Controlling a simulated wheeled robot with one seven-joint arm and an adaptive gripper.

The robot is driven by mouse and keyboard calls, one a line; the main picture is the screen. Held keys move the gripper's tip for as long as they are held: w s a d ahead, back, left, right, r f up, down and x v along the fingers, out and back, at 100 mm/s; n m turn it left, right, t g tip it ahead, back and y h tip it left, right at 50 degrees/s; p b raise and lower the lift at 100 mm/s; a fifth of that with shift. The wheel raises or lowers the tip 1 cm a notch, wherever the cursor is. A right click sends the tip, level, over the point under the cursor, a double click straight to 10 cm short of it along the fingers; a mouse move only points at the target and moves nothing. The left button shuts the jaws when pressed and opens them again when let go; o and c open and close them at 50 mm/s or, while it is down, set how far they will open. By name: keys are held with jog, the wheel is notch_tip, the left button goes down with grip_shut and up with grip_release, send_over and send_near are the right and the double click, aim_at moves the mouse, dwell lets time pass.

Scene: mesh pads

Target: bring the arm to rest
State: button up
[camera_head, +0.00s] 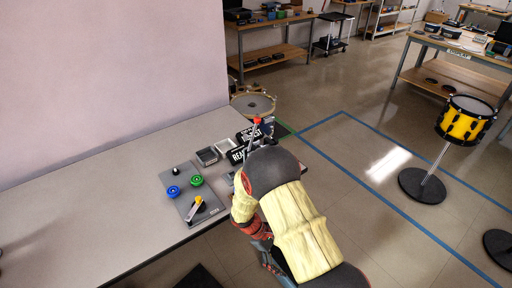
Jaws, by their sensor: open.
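My arm, in pale yellow covers with dark joints, reaches in from the lower right and bends at a dark rounded elbow over the table's right end. Its forearm folds back down to a red and dark wrist. My gripper (277,268) hangs below it, beside the table's front edge and over the floor. It is small and partly hidden by the arm. I see nothing held in it. The grey table (100,215) lies to the left of the gripper.
A grey panel (187,210) on the table carries blue (173,191) and green (196,181) knobs and a yellow lever (195,207). Small trays (207,156) and black signs (237,155) stand close to my elbow. A yellow drum (465,121) stands right; floor between is clear.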

jog(key=s+d+r+m+t+y+p, duration=0.1)
jog(key=s+r, duration=0.4)
jog(key=r, duration=1)
jog(key=s+d+r+m+t+y, duration=0.3)
jog(key=s+r+m, duration=0.3)
jog(key=r, duration=0.9)
jog(key=s+d+r+m+t+y+p, duration=0.1)
jog(key=s+d+r+m+t+y, duration=0.2)
jog(key=r, duration=1.3)
jog(key=s+m+t, duration=0.1)
jog(key=s, duration=0.2)
jog(key=shift+y+p, duration=0.3)
jog(key=shift+y, duration=0.1)
jog(key=shift+c, duration=1.2)
